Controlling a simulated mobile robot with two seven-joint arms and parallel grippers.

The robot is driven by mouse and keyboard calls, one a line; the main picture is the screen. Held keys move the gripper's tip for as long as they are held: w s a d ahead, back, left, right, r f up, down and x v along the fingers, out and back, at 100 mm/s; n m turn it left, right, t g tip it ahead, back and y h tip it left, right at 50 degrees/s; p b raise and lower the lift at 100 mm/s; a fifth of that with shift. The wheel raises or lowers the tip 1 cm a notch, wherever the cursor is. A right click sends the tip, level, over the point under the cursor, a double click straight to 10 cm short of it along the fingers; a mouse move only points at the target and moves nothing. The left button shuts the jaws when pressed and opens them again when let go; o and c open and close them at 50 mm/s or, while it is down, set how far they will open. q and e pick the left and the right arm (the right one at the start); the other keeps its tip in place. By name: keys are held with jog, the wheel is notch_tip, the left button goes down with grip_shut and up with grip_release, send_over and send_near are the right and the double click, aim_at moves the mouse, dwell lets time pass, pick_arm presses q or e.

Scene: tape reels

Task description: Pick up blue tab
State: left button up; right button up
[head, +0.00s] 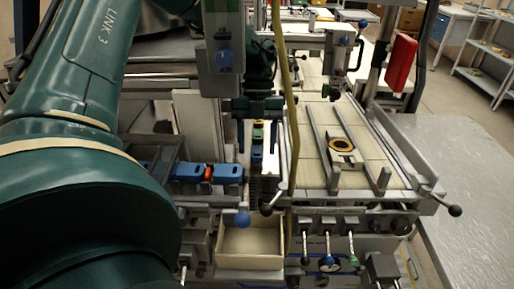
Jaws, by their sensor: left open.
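My left arm fills the left side of the head view. I cannot tell which blue part is the blue tab. My right gripper is not in view.
A shallow cream bin (250,260) is below. Levers and knobs line the front.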

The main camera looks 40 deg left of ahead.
pick_arm(q)
jog(key=shift+s+d+f, duration=0.1)
jog(key=shift+s+f, duration=0.05)
jog(key=shift+f, duration=0.25)
jog(key=c, duration=1)
